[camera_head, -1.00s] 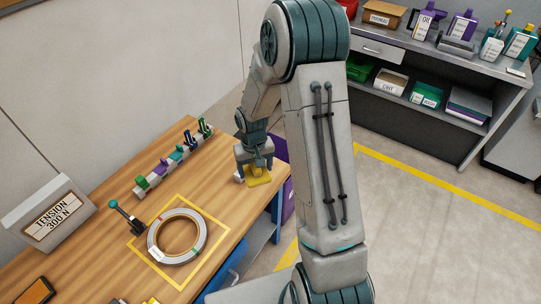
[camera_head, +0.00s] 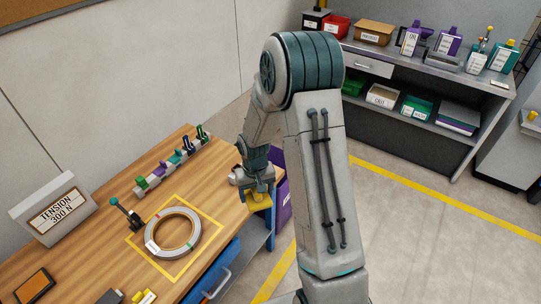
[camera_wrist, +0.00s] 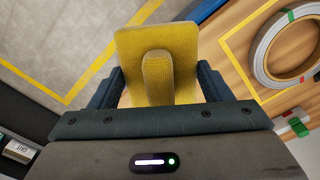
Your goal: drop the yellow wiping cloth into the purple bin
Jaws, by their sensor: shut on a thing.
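The yellow wiping cloth (camera_head: 257,199) is at the far right corner of the wooden table in the head view. In the wrist view the cloth (camera_wrist: 158,40) spans the space between the two dark fingers. My gripper (camera_wrist: 159,85) is shut on the cloth, and it also shows in the head view (camera_head: 256,188), low at the table's edge. The purple bin (camera_head: 284,206) stands past the table's right end, partly hidden by my gripper and arm.
A coil (camera_head: 173,232) lies inside a yellow square on the table (camera_head: 120,262). A rack of coloured clips (camera_head: 172,166) runs along the wall side. A tension sign (camera_head: 52,208) stands at left. Shelves (camera_head: 430,85) with boxes stand at the back right; the floor between is clear.

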